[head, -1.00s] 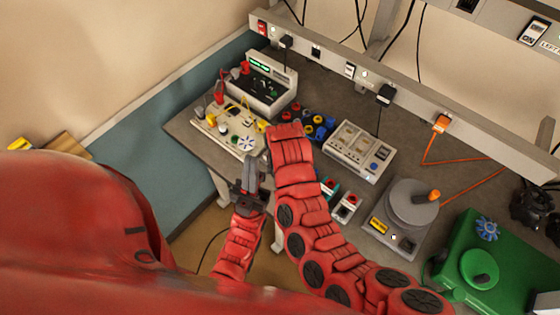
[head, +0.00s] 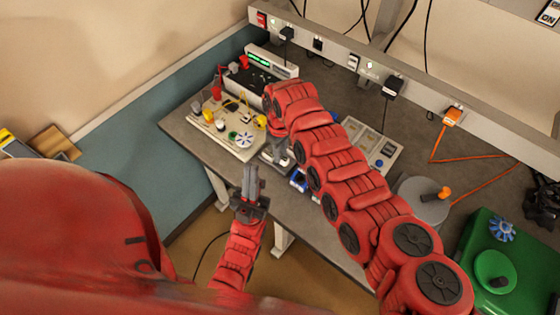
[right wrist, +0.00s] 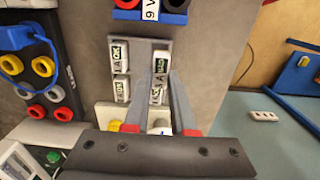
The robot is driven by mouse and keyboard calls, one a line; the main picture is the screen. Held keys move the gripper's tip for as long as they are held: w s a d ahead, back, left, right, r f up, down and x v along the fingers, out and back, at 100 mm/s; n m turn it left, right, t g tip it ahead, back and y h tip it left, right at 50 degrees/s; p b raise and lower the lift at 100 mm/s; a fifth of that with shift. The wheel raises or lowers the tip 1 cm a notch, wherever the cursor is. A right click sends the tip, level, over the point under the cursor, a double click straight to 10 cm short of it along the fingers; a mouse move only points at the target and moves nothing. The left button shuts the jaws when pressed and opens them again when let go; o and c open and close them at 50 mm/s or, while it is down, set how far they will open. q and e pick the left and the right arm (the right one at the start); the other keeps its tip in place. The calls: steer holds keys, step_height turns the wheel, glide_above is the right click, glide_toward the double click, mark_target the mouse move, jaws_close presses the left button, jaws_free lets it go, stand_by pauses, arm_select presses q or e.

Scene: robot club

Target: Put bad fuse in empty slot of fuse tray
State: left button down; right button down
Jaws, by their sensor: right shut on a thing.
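In the right wrist view, the grey fuse tray (right wrist: 140,72) holds several white fuses with dark labels. One fuse (right wrist: 121,52) is at its upper left, one (right wrist: 122,88) at its lower left and one (right wrist: 157,95) at its lower right. My right gripper (right wrist: 160,76) is shut on a fuse (right wrist: 161,62) at the tray's upper right. I cannot tell whether this fuse is seated or just above the tray. In the head view my right gripper (head: 278,156) points down at the bench's front edge; my arm hides the tray. My left gripper (head: 253,182) hangs before the bench, its fingers close together.
A white board (head: 232,130) with knobs and a bench instrument (head: 262,75) stand left of my right arm. Free floor lies before the bench.

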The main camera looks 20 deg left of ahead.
steer(key=f+b, duration=0.2)
steer(key=f, duration=0.1)
steer(key=shift+w+a+f+b, duration=0.2)
steer(key=shift+f+b, duration=0.1)
steer(key=shift+b, duration=0.1)
steer(key=shift+s+d+r, duration=0.1)
steer(key=c, duration=1.2)
jaws_free()
steer(key=o, duration=0.5)
steer(key=shift+c, duration=0.2)
steer(key=shift+r, duration=0.1)
step_height(320, 180, up, 11)
steer(key=b, duration=0.3)
steer(key=shift+b, duration=0.4)
steer(key=shift+r, duration=0.45)
